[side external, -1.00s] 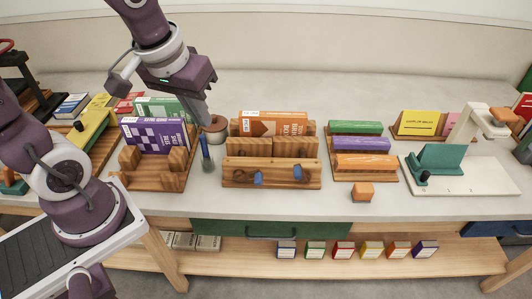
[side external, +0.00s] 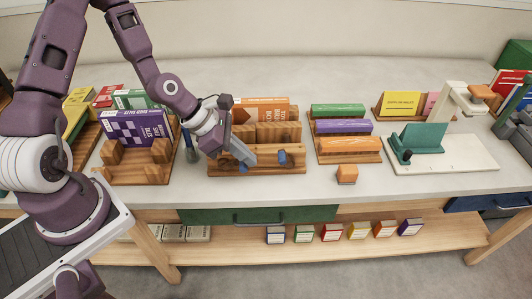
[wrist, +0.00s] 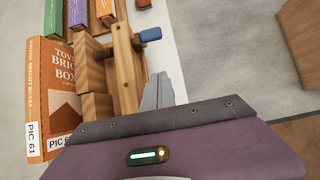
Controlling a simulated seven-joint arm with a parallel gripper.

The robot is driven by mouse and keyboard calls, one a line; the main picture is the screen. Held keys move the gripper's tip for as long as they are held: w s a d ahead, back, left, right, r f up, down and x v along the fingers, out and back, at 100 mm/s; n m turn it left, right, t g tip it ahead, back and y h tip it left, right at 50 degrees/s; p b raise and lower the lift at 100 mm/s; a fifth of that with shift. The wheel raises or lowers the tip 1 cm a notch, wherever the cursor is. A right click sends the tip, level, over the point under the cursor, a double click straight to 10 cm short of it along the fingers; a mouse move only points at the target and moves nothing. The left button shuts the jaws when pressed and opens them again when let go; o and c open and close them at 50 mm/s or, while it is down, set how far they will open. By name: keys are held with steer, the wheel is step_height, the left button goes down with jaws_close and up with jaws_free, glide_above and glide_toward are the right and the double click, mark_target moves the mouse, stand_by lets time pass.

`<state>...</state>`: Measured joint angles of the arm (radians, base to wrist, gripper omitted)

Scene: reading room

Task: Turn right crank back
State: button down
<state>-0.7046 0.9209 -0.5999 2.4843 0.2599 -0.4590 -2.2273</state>
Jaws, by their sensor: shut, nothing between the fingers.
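The wooden press (side external: 215,167) stands in the middle of the table, holding an orange book (side external: 275,110). The right crank's blue handle (side external: 282,157) sticks out from the press's front and shows in the wrist view (wrist: 150,34). The left crank is mostly hidden by my gripper in the side view. My gripper (side external: 253,157) is shut and empty, its fingers angled down and right, close in front of the press and left of the right crank. In the wrist view, my gripper's fingertips (wrist: 158,92) are apart from the blue handle.
A wooden rack (side external: 135,172) with a purple book (side external: 133,126) stands to the left. On the right are a rack with green, purple and orange rolls (side external: 345,145), a small orange block (side external: 347,174) and a white board (side external: 450,162). The table front is mostly clear.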

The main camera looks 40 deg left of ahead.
steer(key=w+d, duration=0.3)
steer(key=shift+w+d+r, duration=0.15)
steer(key=shift+r, duration=0.1)
stand_by(0.4)
steer(key=shift+w+d+r+g+y, duration=0.1)
steer(key=shift+w+d+g+y, duration=0.05)
steer(key=shift+g+y, duration=0.15)
